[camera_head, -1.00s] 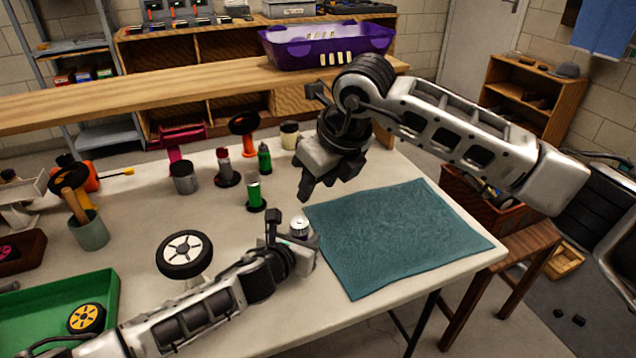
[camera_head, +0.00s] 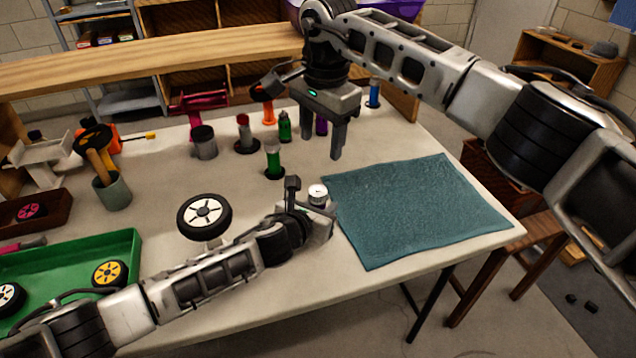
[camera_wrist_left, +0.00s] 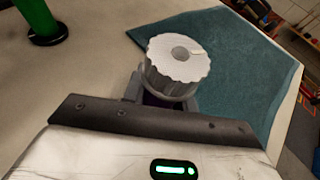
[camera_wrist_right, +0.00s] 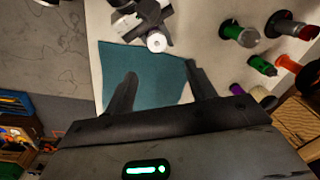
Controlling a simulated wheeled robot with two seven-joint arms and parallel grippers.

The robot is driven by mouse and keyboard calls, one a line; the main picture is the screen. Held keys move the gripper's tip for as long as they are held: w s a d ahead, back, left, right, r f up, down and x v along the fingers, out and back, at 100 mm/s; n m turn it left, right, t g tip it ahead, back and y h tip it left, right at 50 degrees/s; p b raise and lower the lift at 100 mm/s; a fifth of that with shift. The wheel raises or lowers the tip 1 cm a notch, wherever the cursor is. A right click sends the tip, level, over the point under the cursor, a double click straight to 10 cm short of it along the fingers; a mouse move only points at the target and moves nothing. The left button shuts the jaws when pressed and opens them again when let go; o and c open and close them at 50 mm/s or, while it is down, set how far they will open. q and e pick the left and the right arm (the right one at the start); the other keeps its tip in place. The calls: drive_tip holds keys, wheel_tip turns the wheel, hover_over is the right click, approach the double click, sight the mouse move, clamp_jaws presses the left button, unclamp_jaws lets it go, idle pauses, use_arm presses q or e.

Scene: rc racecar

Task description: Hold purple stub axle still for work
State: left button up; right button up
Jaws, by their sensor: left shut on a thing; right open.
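A silver knurled round part (camera_wrist_left: 180,60) with a centre hole stands upright at my left gripper (camera_wrist_left: 165,93). A little dark purple shows beneath it between the jaws; I take this to be the purple stub axle (camera_wrist_left: 155,99), mostly hidden. The left gripper is shut on it, low over the table beside the teal mat; the silver part also shows in the head view (camera_head: 318,192) and right wrist view (camera_wrist_right: 156,42). My right gripper (camera_head: 322,147) is open and empty, pointing down above the table, behind the left gripper and apart from it.
The teal mat (camera_head: 420,210) is bare. A green cylinder on a black base (camera_head: 273,162) and a purple cylinder (camera_head: 321,126) stand near the right gripper. A green tray (camera_head: 70,265) lies at the left.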

sight(318, 190)
drive_tip(key=f+n, duration=0.1)
drive_tip(key=f, duration=0.2)
drive_tip(key=f+n, duration=0.2)
drive_tip(key=f, duration=0.2)
drive_tip(key=f+n, duration=0.2)
drive_tip(key=f, duration=0.2)
drive_tip(key=shift+a+f+g, duration=0.2)
drive_tip(key=shift+a+g, duration=0.05)
drive_tip(key=shift+g, duration=0.05)
drive_tip(key=c, duration=1)
